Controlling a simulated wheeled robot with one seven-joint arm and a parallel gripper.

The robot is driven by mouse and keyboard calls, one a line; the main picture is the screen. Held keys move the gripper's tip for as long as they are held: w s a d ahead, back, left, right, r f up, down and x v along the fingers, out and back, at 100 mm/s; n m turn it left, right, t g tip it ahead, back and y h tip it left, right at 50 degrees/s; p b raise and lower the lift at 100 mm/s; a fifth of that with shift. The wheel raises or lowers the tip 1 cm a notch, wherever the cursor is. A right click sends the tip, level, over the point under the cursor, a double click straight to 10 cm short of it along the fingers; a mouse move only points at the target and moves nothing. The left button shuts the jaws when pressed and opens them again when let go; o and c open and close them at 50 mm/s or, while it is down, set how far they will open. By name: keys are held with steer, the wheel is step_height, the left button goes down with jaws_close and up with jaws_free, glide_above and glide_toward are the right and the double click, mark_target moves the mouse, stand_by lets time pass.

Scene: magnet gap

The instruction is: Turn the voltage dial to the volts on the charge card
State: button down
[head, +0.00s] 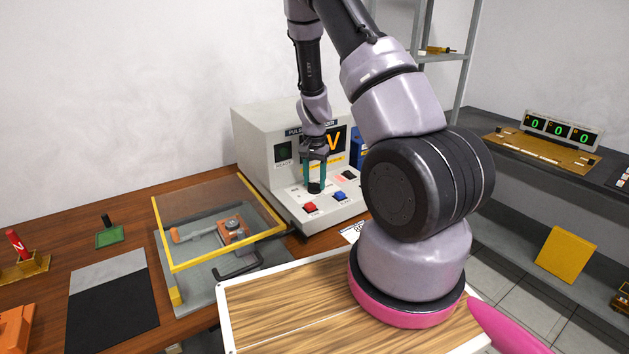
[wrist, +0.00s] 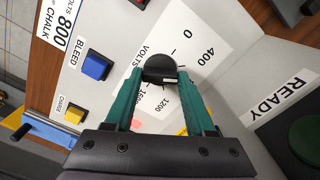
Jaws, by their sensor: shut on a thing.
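The voltage dial is a black round knob (wrist: 160,68) on a white scale printed VOLTS, with 0, 400, 1200 and 1600 legible. In the wrist view my gripper (wrist: 161,76) has its two teal fingers shut on the knob's sides. A small white mark shows at the knob's lower right edge; a finger hides the scale between 400 and 1200, so I cannot read the exact setting. The charge card (wrist: 58,30), at the top left, reads 800 and CHALK. In the head view my gripper (head: 316,182) reaches down onto the dial on the grey machine's (head: 262,140) sloped panel.
A blue BLEED button (wrist: 95,67) and a yellow CHARGE button (wrist: 73,115) sit near the dial. Left of the machine is a yellow-framed clear cover (head: 160,222) over an orange fixture (head: 232,230). A wooden-topped tray (head: 280,318) stands in front.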

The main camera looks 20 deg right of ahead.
mark_target(314, 183)
steer(key=m, duration=0.5)
steer(key=shift+m, duration=0.3)
stand_by(0.5)
steer(key=shift+c, duration=1.2)
jaws_free()
steer(key=shift+r, duration=0.1)
step_height(314, 183, up, 11)
